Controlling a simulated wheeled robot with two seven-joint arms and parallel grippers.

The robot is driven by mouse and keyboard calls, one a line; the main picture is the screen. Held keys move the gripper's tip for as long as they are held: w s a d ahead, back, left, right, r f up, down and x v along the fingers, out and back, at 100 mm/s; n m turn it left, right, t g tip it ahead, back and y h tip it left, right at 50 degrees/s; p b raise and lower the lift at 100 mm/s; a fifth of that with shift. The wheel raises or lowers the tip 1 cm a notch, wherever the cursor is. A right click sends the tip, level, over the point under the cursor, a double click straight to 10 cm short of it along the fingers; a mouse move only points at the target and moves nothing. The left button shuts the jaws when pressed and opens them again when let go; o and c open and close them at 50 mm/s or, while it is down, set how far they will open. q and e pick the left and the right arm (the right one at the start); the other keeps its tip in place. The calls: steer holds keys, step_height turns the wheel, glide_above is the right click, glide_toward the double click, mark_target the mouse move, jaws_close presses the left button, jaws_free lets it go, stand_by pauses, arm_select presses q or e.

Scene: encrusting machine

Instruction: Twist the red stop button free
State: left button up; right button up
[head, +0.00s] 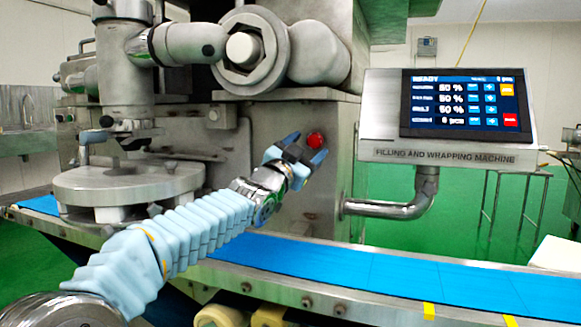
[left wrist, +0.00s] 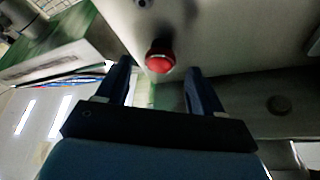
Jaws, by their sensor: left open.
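The red stop button (head: 316,140) is a round knob on the steel side of the machine, right of centre in the head view. In the left wrist view the red button (left wrist: 160,58) sits just beyond the fingertips, between their lines. My left gripper (head: 305,147) is open close to the button, its blue fingers reaching toward it on either side. In the left wrist view the two dark fingers (left wrist: 158,72) stand apart with nothing between them but the view of the button. Contact with the button does not show. My right gripper is not seen.
A display panel (head: 462,98) reading READY hangs on a steel arm at the right. A blue conveyor belt (head: 400,274) runs below the button. A round steel turntable (head: 128,185) stands at the left. The machine's steel face around the button is mostly bare.

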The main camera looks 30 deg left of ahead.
arm_select(q)
steer(key=b+v, duration=0.1)
steer(key=v, duration=0.9)
steer(key=shift+s, duration=0.3)
steer(key=shift+f, duration=0.1)
